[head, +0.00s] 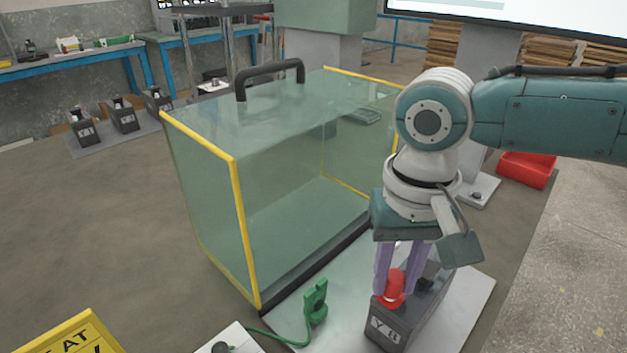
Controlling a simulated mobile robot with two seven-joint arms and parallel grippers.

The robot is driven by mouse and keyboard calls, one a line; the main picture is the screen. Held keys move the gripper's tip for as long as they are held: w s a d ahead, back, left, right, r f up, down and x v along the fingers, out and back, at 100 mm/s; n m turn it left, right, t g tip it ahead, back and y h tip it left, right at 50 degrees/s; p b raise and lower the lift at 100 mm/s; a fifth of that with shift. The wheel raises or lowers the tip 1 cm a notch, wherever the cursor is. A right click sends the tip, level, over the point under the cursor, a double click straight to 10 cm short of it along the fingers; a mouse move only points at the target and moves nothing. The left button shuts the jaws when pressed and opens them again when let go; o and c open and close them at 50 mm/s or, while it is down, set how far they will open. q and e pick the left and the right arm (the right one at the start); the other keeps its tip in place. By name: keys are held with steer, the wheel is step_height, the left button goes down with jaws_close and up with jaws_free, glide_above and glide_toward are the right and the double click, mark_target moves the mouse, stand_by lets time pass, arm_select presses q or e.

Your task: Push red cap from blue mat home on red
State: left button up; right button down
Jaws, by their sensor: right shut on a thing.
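The red cap (393,287) is at the top of a dark grey battery (388,328) with a white label that looks like Y8. My right gripper (401,280) points down over the battery, its pale purple fingers shut on the red cap. The cap's underside is hidden, so I cannot tell how far down it sits. A dark terminal (425,280) shows to the right of the cap, partly behind a finger. The battery stands on a pale grey plate (468,288). No blue mat is seen. My left gripper is not in view.
A clear case (215,215) with yellow edges and a black handle (270,72) stands left of my right arm. A green clip (315,300) with a green cable is on the plate. A red bin (527,170) is at the right. Several batteries (122,116) stand at the far left.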

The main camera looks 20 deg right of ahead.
steer(key=shift+f, duration=0.5)
stand_by(0.8)
steer(key=shift+c, duration=0.3)
jaws_free()
stand_by(0.4)
steer(key=shift+r, duration=0.1)
step_height(320, 180, up, 3)
steer(key=p, duration=0.3)
step_height(320, 180, up, 4)
steer(key=p, duration=0.5)
stand_by(0.4)
